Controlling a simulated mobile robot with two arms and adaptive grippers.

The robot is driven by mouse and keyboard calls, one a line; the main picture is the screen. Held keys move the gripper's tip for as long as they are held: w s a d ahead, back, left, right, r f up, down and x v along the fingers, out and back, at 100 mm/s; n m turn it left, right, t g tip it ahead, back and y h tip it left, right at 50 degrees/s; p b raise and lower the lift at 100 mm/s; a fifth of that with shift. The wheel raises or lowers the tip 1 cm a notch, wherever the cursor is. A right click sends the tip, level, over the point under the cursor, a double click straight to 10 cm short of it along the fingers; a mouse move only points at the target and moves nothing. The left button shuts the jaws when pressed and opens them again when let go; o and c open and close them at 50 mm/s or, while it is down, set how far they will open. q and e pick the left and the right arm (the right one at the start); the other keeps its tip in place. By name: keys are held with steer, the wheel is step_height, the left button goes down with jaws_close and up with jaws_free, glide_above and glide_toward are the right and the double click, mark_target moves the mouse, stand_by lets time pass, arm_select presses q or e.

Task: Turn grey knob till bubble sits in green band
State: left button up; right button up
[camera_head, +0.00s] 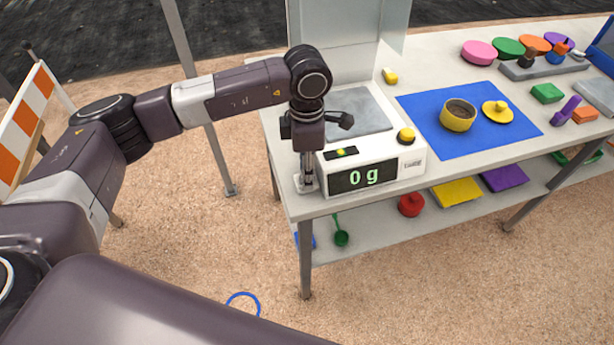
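A white scale (398,165) stands at the table's front left corner, its display (362,177) reading "0 g". On its top front edge is a dark level window (341,153) with a small yellow-green patch near its middle. The bubble and the green band are too small to tell apart. My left gripper (307,184) points straight down at the scale's front left corner. Its fingers are narrow and seen from the side, so their opening is unclear. I cannot make out the grey knob; the gripper covers that corner. My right gripper is not in view.
A clear shield (340,40) stands behind the grey weighing plate (362,112). A yellow button (406,135) is on the scale's right. A blue mat (420,112) holds a yellow pot (457,118) and lid (497,112). Coloured items crowd the far right.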

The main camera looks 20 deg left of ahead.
arm_select(q)
steer(key=shift+o, duration=0.5)
steer(key=shift+r, duration=0.1)
step_height(320, 180, up, 6)
steer(key=shift+f+p, duration=0.1)
steer(key=shift+p, duration=1.15)
step_height(320, 180, up, 12)
